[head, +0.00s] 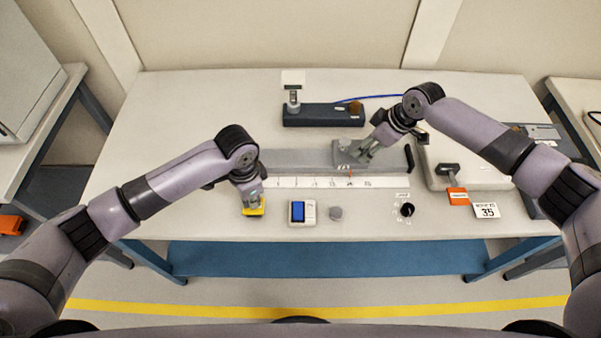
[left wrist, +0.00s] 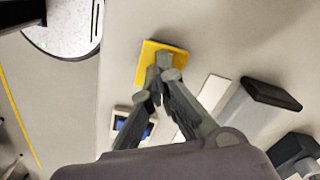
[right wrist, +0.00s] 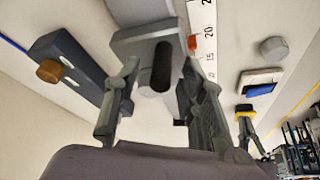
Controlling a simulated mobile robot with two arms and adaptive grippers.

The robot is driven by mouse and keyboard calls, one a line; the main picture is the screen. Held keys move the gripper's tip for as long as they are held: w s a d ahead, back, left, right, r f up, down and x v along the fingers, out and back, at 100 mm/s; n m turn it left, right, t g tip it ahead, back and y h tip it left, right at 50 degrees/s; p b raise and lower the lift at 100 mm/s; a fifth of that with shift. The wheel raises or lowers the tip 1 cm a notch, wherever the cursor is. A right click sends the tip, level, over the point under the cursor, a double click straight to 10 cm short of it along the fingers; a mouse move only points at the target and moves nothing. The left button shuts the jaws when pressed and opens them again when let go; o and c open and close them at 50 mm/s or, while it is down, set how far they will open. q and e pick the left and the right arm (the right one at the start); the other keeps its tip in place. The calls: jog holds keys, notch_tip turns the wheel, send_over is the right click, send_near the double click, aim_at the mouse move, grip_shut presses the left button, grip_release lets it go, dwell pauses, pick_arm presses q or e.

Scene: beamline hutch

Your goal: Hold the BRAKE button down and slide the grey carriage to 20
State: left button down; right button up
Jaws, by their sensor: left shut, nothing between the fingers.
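The yellow BRAKE box (head: 254,211) stands at the front left of the table; it also shows in the left wrist view (left wrist: 150,60). My left gripper (head: 252,203) is shut, its fingertips over the box and hiding the button; I cannot tell how far it is pressed. The grey carriage (head: 345,153) sits on the grey rail (head: 290,158). Its red pointer (right wrist: 192,43) is beside the scale (right wrist: 201,15), close to the 20 label. My right gripper (right wrist: 158,88) is open, its fingers on either side of the carriage's dark post (right wrist: 162,66), with gaps visible.
A dark block (head: 320,115) with a blue cable lies behind the rail. A card reading 35 (head: 486,211) and an orange tag (head: 458,197) lie at right.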

jog(key=shift+r, duration=0.1)
jog(key=shift+r, duration=3.9)
pick_arm(q)
jog(key=shift+r, duration=3.5)
